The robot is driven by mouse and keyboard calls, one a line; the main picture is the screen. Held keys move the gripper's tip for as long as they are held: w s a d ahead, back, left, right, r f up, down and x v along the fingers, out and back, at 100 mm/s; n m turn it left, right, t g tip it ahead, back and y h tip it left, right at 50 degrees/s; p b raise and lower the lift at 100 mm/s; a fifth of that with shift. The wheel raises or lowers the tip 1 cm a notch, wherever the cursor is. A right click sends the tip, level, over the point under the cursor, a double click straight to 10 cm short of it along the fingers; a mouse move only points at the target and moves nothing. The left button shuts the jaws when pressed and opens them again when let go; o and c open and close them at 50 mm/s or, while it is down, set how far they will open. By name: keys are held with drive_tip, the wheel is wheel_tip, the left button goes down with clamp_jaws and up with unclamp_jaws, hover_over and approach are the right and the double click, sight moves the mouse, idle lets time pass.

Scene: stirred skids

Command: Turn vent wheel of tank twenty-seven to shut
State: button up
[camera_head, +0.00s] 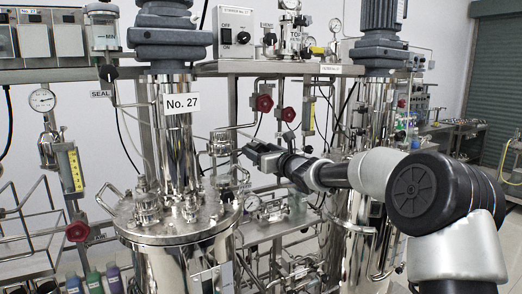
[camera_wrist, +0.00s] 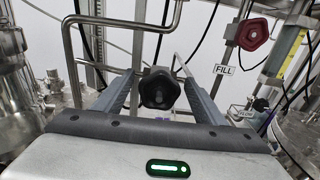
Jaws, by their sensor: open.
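Tank No. 27 (camera_head: 180,235) is the shiny steel vessel with the "No. 27" plate, left of centre in the head view. A black lobed handwheel (camera_wrist: 160,88) sits between my two fingers in the wrist view, facing me. I see no readable label on it, so I cannot tell from lettering that it is the vent wheel. My gripper (camera_wrist: 157,97) is open, with a finger on each side of this wheel and gaps still visible. In the head view my gripper (camera_head: 250,152) reaches left to the pipework beside the tank; the wheel there is largely hidden.
A red wheel (camera_wrist: 254,34) stands at the upper right of the wrist view, near a "FILL" tag (camera_wrist: 223,70). Bent steel pipes (camera_wrist: 72,55) pass close to my fingers. A second tank (camera_head: 352,215) stands behind my arm. Gauge (camera_head: 252,203) and fittings crowd the space below.

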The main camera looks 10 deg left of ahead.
drive_tip(key=shift+c, duration=0.2)
drive_tip(key=c, duration=1)
